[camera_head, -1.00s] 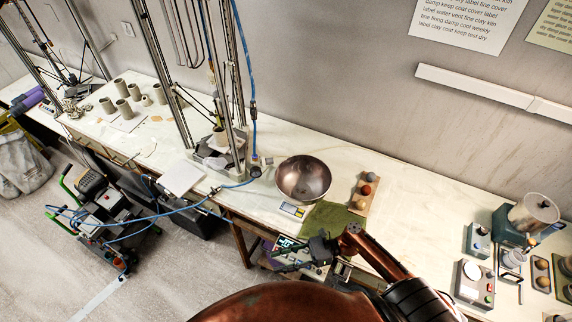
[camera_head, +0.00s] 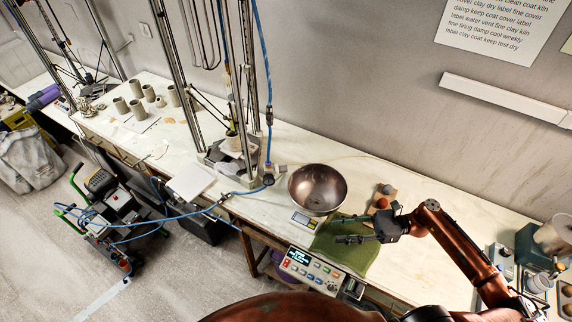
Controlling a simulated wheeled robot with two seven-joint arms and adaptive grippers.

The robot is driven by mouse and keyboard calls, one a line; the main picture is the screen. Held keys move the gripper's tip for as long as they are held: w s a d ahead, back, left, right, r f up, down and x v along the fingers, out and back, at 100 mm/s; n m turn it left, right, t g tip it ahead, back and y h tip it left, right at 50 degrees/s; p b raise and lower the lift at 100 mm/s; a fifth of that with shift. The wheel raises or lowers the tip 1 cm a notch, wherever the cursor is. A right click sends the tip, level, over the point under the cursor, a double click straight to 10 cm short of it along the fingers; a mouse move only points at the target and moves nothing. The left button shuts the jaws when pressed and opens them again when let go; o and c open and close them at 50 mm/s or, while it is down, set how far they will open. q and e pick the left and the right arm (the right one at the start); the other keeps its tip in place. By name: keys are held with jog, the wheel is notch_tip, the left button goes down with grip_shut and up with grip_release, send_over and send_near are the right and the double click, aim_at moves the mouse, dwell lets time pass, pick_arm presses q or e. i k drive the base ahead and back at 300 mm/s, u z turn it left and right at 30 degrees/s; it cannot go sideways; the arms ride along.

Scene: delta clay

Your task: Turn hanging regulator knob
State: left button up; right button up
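A blue hose (camera_head: 266,70) hangs down beside the metal frame at the bench's middle. A small dark regulator with a round part (camera_head: 268,179) is on this hose just above the bench top, left of the steel bowl. Its knob is too small to tell apart clearly. My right gripper (camera_head: 338,229) is over the green mat, right of and nearer than the regulator, well apart from it. Its two dark fingers are spread, point left, and hold nothing. My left gripper is out of view.
The steel bowl (camera_head: 317,188) on a scale (camera_head: 303,221) stands between the regulator and my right gripper. The green mat (camera_head: 345,250) hangs over the front edge above a control panel (camera_head: 310,269). A cart (camera_head: 110,212) with blue hoses stands on the floor.

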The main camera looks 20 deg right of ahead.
aim_at(281, 168)
jog(key=i, duration=0.85)
